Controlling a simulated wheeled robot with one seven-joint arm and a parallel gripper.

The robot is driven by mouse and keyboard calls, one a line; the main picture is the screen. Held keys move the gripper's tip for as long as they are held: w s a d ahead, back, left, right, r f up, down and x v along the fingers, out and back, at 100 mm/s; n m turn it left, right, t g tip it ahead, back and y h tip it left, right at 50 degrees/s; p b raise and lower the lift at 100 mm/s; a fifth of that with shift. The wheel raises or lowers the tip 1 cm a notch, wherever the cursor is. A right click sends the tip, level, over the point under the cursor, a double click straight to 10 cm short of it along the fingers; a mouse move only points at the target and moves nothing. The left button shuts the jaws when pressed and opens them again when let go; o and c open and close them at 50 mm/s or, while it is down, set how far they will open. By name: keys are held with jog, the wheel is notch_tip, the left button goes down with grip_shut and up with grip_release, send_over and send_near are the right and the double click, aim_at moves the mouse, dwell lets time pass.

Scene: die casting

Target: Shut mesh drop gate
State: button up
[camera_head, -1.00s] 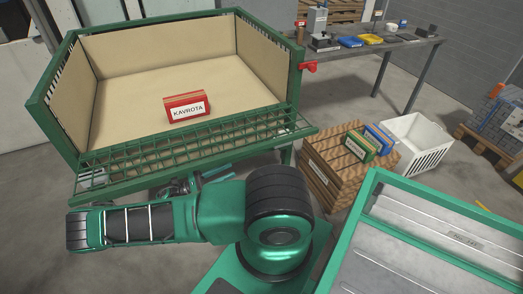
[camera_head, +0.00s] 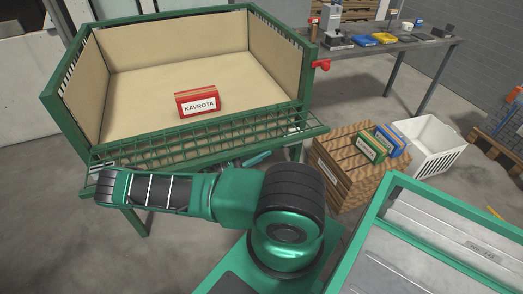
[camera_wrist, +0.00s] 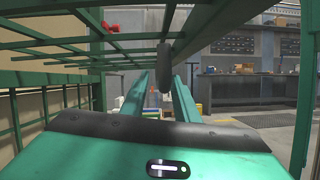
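The green mesh drop gate (camera_head: 205,141) is folded outward along the front of the green-framed bin (camera_head: 70,103) and sticks out from its front edge. In the wrist view its bars (camera_wrist: 60,50) spread overhead and to the left. My gripper's fingers (camera_wrist: 160,98) point forward beneath the mesh, with a visible gap between them. A dark upright rod (camera_wrist: 164,66) hangs just above and ahead of the gap; I cannot tell whether it touches them. In the head view the mesh and my arm hide most of the gripper, with one green finger (camera_head: 257,158) showing.
A red KAVROTA box (camera_head: 198,101) lies in the bin. To the right stand a wooden crate (camera_head: 340,172) with green and blue boxes, a white basket (camera_head: 428,150) and a workbench (camera_head: 400,46). A green-framed metal tray (camera_head: 440,250) is close at lower right.

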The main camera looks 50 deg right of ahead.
jog(key=shift+s+d+r, duration=0.15)
jog(key=shift+s+d, duration=0.05)
jog(key=shift+d, duration=0.1)
jog(key=shift+c, duration=0.7)
grip_shut()
jog(key=shift+r, duration=0.1)
